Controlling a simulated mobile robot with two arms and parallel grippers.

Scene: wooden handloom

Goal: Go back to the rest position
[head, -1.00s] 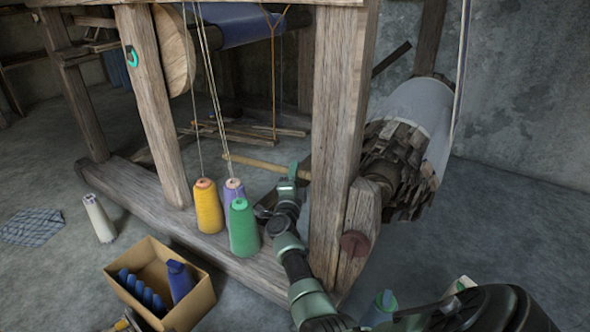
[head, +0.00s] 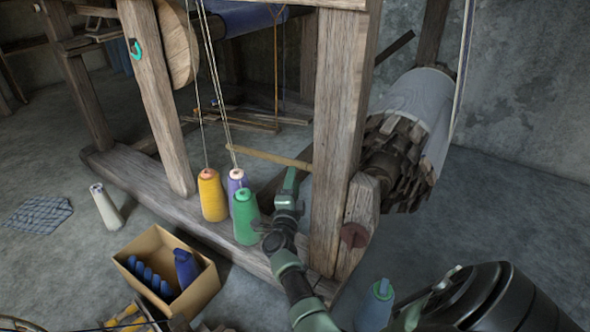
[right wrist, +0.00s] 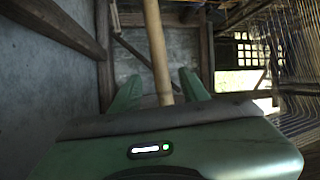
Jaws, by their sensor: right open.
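My right gripper (head: 290,178) is in the middle of the head view, just right of the green thread cone (head: 245,216) and left of the thick loom post (head: 340,140). Its tip overlaps the lower edge of a thin wooden rod (head: 262,156). In the right wrist view, its two green fingers (right wrist: 158,88) are apart. The rod (right wrist: 157,50) appears in the gap between them and runs upward. The fingers are not closed on it; I cannot tell whether they touch it. My left gripper is not visible.
Yellow (head: 212,196) and purple (head: 236,181) cones stand on the loom's bottom beam (head: 145,195). A cardboard box (head: 205,289) with blue spools is at lower left. A white cone (head: 106,208) and a cloth (head: 40,214) are on the floor. A bluish cone (head: 376,305) is at lower right.

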